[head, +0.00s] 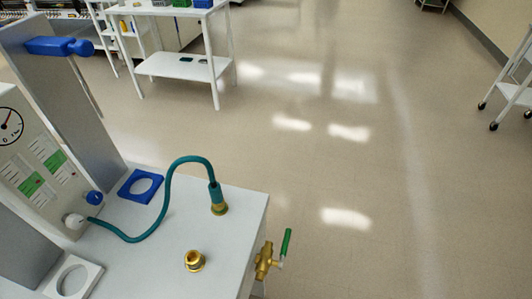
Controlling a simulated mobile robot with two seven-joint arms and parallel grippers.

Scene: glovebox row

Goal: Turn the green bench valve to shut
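The green bench valve shows in the head view at the right side of the white bench. Its brass body (264,261) sticks out from the bench's side face. Its green handle (286,242) stands on the outer side of the body and points up in the picture, tilted slightly right. I cannot tell from this view alone whether the valve is open or shut. Neither of my grippers is in view, and nothing touches the handle.
On the white bench (235,200), a teal hose (168,190) runs from a panel with a gauge (10,124) to a brass fitting. Another brass fitting (195,261) stands uncovered. A white table (185,66) is behind, a cart (512,90) far right. Floor right of the valve is clear.

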